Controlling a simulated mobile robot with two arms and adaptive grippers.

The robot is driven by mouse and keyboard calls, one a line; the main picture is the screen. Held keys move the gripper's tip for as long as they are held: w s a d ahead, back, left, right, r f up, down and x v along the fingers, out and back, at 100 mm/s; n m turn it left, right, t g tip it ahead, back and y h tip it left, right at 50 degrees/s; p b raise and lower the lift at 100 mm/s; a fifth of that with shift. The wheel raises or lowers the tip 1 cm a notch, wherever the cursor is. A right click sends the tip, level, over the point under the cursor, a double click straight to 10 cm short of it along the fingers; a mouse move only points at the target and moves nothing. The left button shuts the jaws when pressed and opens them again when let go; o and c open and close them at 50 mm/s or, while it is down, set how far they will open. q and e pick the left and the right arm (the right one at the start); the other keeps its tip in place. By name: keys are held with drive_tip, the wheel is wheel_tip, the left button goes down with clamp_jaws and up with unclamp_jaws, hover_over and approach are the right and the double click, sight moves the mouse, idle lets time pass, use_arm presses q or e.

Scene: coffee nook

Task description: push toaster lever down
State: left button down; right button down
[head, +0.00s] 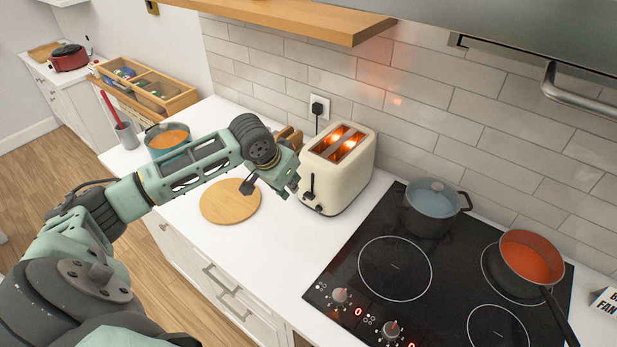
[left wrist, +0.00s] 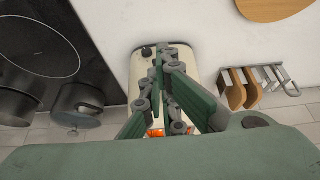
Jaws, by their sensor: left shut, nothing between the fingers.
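The cream toaster (head: 352,180) stands upright on the white counter against the tiled wall. Both of its slots glow orange. Its black lever (head: 310,192) is on the end facing the room and sits low in its track. My left gripper (head: 294,186) is shut and empty, just left of that end; I cannot tell whether it touches the toaster. In the left wrist view, the shut fingers (left wrist: 163,62) cover much of the toaster (left wrist: 183,54), and orange glow shows between them. My right gripper is not in view.
A black cooktop (head: 390,265) with a blue-grey pot (head: 431,212) and an orange-filled pan (head: 530,262) lies to the right. A round wooden board (head: 231,205) lies beneath my left arm. A blue pot (head: 167,140) stands further left. A wooden shelf (head: 290,18) overhangs the wall.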

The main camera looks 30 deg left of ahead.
use_arm(q)
drive_tip(key=v, duration=0.6)
drive_tip(key=shift+f, duration=0.1)
idle(0.4)
